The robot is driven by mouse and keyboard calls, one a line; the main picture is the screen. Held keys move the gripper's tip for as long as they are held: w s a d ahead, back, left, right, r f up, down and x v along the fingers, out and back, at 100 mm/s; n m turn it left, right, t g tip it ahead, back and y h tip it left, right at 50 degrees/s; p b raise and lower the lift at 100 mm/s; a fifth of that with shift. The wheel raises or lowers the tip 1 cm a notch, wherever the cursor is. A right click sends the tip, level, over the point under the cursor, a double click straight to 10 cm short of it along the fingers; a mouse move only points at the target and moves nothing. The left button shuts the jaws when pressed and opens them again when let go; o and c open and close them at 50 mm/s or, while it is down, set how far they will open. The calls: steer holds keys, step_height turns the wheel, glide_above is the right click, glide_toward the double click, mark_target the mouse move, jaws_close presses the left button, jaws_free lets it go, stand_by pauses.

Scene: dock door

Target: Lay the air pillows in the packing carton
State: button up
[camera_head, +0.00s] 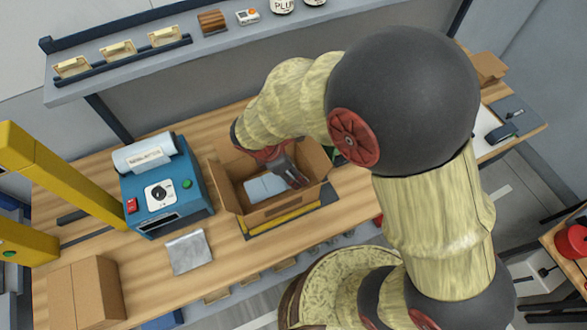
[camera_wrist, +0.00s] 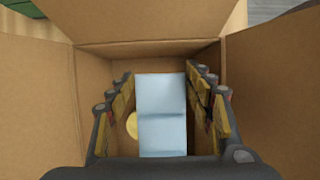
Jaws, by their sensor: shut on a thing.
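The packing carton (camera_head: 284,208) stands open on the wooden bench with its flaps spread. My gripper (camera_head: 290,176) reaches down into it from above. In the wrist view, my gripper (camera_wrist: 163,110) is shut on a pale blue air pillow (camera_wrist: 161,100), with a finger on each side of it. The pillow (camera_head: 260,187) also shows inside the carton in the head view. The carton's walls (camera_wrist: 270,90) surround the fingers. A round yellow thing (camera_wrist: 132,125) shows low in the carton, partly hidden by the pillow. Whether the pillow touches the carton floor I cannot tell.
A blue machine (camera_head: 168,212) with a white roll on top stands left of the carton. A grey flat pouch (camera_head: 188,252) lies in front of it. A closed brown box (camera_head: 86,290) stands at the front left. A yellow post (camera_head: 60,175) rises at the left. A shelf runs behind.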

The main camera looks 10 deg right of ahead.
mark_target(280, 179)
steer(key=shift+f, duration=0.15)
steer(key=o, duration=1)
steer(key=shift+r, duration=0.45)
steer(key=p+v, duration=0.2)
steer(key=v, duration=1)
steer(key=s+d+r+m+t+y, duration=0.2)
steer(key=s+d+r+m, duration=0.3)
steer(key=d+r+m, duration=0.3)
steer(key=s+d+r+m+t+y, duration=0.2)
steer(key=s+d+r+m, duration=0.4)
steer(key=m, duration=0.7)
step_height(280, 179, up, 3)
steer(key=shift+d+f, duration=0.1)
steer(key=shift+d, duration=1.05)
